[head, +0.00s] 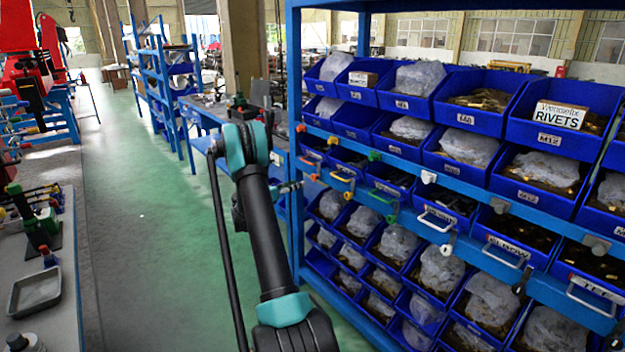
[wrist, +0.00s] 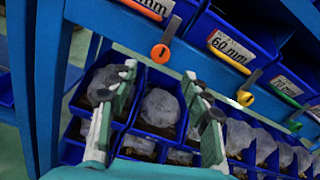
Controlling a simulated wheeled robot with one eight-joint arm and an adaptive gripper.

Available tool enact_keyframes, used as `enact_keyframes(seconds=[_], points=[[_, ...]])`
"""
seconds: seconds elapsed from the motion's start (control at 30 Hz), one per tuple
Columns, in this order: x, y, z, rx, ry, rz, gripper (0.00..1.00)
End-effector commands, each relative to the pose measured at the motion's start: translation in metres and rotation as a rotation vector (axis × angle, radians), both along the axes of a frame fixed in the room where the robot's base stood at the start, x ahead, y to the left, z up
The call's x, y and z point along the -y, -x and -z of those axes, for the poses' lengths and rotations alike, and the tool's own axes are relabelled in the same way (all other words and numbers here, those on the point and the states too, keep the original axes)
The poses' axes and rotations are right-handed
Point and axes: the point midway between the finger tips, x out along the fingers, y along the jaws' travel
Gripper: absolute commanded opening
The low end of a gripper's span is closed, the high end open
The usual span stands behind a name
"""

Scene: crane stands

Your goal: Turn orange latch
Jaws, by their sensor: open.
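The orange latch (wrist: 160,53) is a small round knob on the blue shelf rail, just above and between my fingertips in the wrist view. In the head view an orange latch (head: 314,177) shows at the left end of the lower rail, close to my gripper (head: 291,187). In the wrist view my gripper (wrist: 158,79) is open, with its two fingers spread and nothing between them. The fingers appear apart from the latch. An orange handle (wrist: 149,6) is on the bin front above it.
A yellow latch (wrist: 245,98) and a bin labelled 60 mm (wrist: 231,46) are to the right. Bins with bagged parts (wrist: 160,107) sit below the rail. The blue shelf post (head: 294,130) stands at the rack's left edge. A workbench (head: 207,140) is behind; green floor (head: 150,230) is clear.

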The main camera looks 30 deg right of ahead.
Motion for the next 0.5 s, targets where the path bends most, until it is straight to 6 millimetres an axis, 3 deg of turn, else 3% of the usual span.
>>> enact_keyframes(seconds=[0.3, 0.5], points=[[0.064, -0.004, 0.0, 0.001, 0.0, 0.003, 0.49], [0.09, -0.007, 0.0, 0.001, -0.001, 0.0, 0.49]])
